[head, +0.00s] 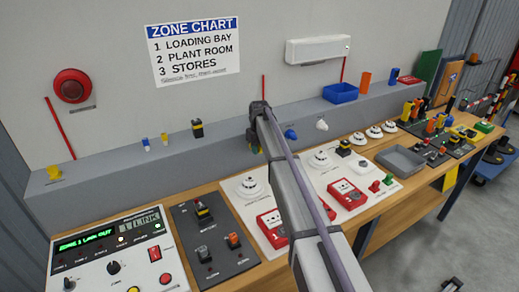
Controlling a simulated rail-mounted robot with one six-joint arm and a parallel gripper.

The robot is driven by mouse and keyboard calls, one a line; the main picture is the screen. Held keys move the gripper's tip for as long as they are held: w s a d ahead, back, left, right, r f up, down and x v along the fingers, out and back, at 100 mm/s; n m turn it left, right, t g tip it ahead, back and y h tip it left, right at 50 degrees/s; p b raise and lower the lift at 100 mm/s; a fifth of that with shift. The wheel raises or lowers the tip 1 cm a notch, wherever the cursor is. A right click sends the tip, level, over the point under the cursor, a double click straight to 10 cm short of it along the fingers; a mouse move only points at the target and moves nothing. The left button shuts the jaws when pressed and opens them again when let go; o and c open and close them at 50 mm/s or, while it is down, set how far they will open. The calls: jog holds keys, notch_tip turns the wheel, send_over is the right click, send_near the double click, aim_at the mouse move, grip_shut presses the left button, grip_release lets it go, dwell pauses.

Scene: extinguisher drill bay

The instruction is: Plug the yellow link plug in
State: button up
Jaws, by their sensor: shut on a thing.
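My gripper (257,137) is at the far end of my arm, low in front of the grey ledge, and is mostly hidden by my own arm. A small patch of yellow (261,150) shows at its tips; it looks like the yellow link plug in the shut jaws, but its shape is hidden. The control panel (110,262) at front left has a green lit display (86,241) that seems to read "ZONE 1 LINK OUT". I cannot make out a free socket for the plug.
A dark panel (230,262) with orange and black plugs lies beside the control panel. White boards (376,206) carry detectors and red call points. A grey tray (400,160) sits further right. Small items, including a yellow one (54,173), stand on the ledge (110,170).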

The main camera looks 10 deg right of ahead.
jog(key=shift+w+a, duration=0.15)
jog(key=shift+w, duration=0.3)
jog(key=o, duration=0.9)
jog(key=shift+o, duration=0.2)
notch_tip(320, 180, up, 11)
jog(key=p, duration=1)
jog(key=shift+p, duration=0.4)
jog(key=shift+f, duration=0.15)
